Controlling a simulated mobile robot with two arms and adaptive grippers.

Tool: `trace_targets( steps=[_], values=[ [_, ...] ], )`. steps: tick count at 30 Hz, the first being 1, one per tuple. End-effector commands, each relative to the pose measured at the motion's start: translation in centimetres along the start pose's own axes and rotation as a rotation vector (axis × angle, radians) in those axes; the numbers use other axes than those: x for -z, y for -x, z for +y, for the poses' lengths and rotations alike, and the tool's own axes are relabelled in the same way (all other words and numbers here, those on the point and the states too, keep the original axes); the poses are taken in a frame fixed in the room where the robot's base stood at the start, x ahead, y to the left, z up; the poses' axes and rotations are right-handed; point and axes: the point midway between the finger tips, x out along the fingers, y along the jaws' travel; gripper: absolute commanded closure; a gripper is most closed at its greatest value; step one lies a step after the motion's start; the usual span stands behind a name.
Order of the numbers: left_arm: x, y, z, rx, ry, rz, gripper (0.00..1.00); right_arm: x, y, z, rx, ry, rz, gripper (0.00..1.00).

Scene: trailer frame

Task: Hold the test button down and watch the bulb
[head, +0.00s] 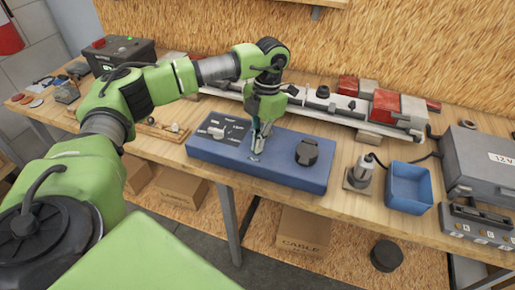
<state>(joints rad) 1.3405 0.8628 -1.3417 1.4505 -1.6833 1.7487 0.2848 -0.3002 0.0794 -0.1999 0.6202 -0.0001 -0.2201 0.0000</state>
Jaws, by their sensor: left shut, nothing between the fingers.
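I cannot make out for certain which part is the test button. A grey box marked 12 V (480,165) stands at the right. My right gripper is not in view.
A black round-topped part (307,152) and a dark card with small parts (223,128) lie on the mat. A blue bin (408,187) is right of the fitting. A long rail (330,101) with red and grey blocks runs behind. A black box (120,55) is far left.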

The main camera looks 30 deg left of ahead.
Motion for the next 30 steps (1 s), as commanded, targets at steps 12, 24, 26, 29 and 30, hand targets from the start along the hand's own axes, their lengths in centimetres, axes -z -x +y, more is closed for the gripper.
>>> trace_targets(
  steps=[12,24,26,29,30],
  values=[
    [0.0,-0.1,0.0,0.000,0.000,0.001,1.00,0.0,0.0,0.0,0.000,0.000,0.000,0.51],
    [0.2,1.4,0.0,0.001,0.000,0.000,1.00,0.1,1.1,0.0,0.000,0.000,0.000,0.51],
    [0.3,1.9,0.0,0.001,0.000,0.000,1.00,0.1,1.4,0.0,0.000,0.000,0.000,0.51],
    [0.4,2.8,0.0,0.000,0.000,0.000,1.00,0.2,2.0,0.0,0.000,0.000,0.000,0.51],
    [0.5,3.1,0.0,0.000,0.000,0.000,1.00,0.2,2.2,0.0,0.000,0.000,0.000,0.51]
  ],
)
